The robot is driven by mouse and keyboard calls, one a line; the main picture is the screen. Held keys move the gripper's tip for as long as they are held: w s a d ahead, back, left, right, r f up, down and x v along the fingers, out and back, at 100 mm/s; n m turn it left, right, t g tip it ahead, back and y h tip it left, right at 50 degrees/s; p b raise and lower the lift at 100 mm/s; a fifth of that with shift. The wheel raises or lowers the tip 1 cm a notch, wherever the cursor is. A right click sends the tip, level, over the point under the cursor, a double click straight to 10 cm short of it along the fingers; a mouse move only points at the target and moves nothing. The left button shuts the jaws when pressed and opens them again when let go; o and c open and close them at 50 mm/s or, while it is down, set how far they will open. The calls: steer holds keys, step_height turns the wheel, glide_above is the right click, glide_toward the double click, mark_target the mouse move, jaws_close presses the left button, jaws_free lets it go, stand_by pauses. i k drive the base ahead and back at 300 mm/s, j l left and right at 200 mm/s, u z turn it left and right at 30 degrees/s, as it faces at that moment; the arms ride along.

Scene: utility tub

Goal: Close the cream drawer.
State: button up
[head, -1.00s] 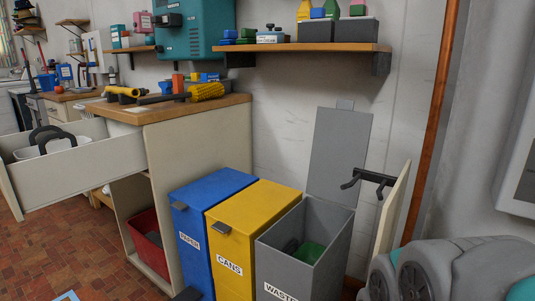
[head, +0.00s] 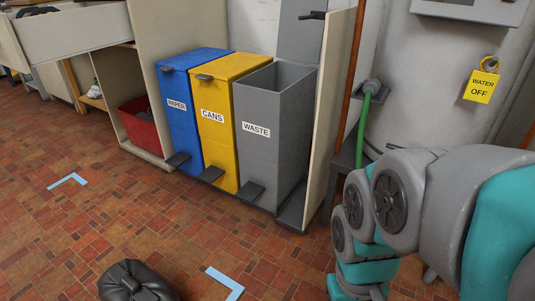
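The cream drawer (head: 72,33) is at the top left of the head view. It is pulled out from the cream cabinet (head: 165,35), and the top of the view cuts off part of it. My gripper is not in view. My grey and teal arm fills the right side of the view, well apart from the drawer.
Blue paper (head: 184,110), yellow cans (head: 232,125) and grey waste (head: 275,140) bins stand right of the cabinet. A red tub (head: 137,127) sits in the cabinet's lower opening. A black bag (head: 135,282) lies on the floor at the bottom. The tiled floor at left is mostly clear.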

mark_target(27, 42)
steer(key=u, duration=1.6)
steer(key=i+l, duration=0.05)
